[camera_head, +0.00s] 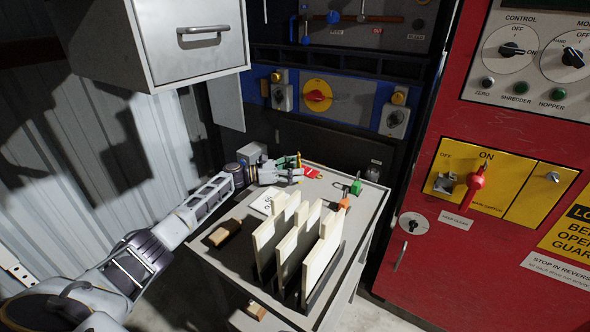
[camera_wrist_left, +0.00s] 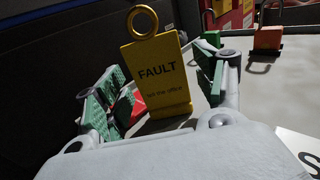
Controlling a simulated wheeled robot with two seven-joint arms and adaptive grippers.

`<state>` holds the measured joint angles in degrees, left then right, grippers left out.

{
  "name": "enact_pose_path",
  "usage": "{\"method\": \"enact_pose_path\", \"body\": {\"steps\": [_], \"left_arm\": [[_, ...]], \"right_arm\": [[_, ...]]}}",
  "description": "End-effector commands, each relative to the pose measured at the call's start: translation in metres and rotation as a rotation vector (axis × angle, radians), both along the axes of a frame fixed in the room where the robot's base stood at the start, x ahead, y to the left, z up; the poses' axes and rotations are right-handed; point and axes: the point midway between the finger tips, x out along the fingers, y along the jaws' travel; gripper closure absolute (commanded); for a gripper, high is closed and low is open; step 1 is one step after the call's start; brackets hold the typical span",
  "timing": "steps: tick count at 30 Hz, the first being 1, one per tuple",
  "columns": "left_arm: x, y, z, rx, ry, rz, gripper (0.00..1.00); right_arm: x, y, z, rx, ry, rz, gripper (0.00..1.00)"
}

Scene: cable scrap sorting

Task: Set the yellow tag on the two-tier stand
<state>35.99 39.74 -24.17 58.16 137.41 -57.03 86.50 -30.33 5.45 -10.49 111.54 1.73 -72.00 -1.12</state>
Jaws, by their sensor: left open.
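The yellow tag (camera_wrist_left: 158,88) stands upright in the left wrist view, with a ring on top and the word FAULT on its face. My left gripper (camera_wrist_left: 165,72) is open, with green-padded fingers on both sides of the tag. Gaps show between the pads and the tag. In the head view my left gripper (camera_head: 292,170) is low over the back of the grey cart top (camera_head: 338,180), and its fingers mostly hide the tag. I cannot clearly identify a two-tier stand in either view. My right gripper is not in view.
Cream boards (camera_head: 298,245) stand in a dark rack in front of the gripper. A white card (camera_head: 265,200), brown block (camera_head: 224,232), red item (camera_head: 313,172), green padlock (camera_head: 356,187) and orange padlock (camera_head: 343,203) lie around. A grey cabinet (camera_head: 200,55) hangs above left.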

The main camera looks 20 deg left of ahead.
Motion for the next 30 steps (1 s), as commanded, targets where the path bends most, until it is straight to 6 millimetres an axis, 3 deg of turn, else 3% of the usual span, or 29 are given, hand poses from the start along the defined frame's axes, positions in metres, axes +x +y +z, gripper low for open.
{"method": "enact_pose_path", "body": {"steps": [8, 30], "left_arm": [[-0.008, 0.01, 0.002, 0.0, 0.0, 0.0, 0.31], [-0.064, 0.084, 0.002, 0.001, 0.001, 0.0, 0.31]], "right_arm": [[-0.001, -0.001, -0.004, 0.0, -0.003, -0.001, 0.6], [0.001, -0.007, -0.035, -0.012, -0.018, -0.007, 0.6]]}}
